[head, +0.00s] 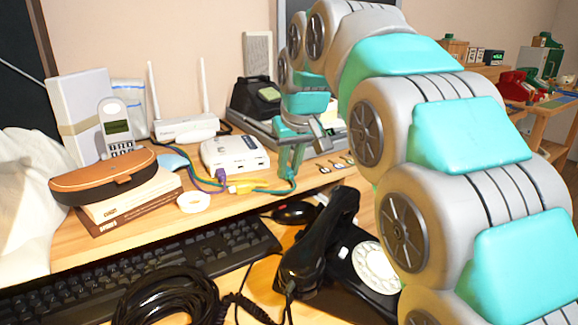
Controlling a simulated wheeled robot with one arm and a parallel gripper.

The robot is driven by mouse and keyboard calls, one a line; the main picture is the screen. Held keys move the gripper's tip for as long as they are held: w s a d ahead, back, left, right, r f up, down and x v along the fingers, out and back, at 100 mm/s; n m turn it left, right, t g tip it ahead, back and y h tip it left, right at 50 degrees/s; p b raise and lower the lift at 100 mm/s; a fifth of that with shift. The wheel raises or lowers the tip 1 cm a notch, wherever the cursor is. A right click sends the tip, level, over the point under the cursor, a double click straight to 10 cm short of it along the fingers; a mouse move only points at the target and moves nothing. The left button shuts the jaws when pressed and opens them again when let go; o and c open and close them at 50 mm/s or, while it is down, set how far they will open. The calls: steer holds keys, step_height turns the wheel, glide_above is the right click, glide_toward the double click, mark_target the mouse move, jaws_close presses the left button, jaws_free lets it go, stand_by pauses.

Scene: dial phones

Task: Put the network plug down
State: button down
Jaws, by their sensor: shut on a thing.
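My gripper (290,172) hangs over the wooden shelf, its teal fingers pointing down and shut. A green network cable (268,190) runs to the fingertips. The network plug at its end is between the fingers, mostly hidden and too small to make out. The fingertips are low, close to the shelf surface; I cannot tell whether the plug touches it. The cable leads left to a yellow connector (246,185) and a purple connector (222,174). A white box with ports (235,153) stands just left of my gripper.
A white router (187,129) with two antennas stands behind. Keys (342,163) lie right of my gripper. A tape roll (194,202), glasses case (103,176) and books (130,203) are left. A black dial phone (345,255) and keyboard (140,265) are in front, lower.

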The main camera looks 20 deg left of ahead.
steer(key=shift+f, duration=0.1)
steer(key=c, duration=0.8)
jaws_free()
steer(key=shift+p+v, duration=0.65)
steer(key=shift+v, duration=5.5)
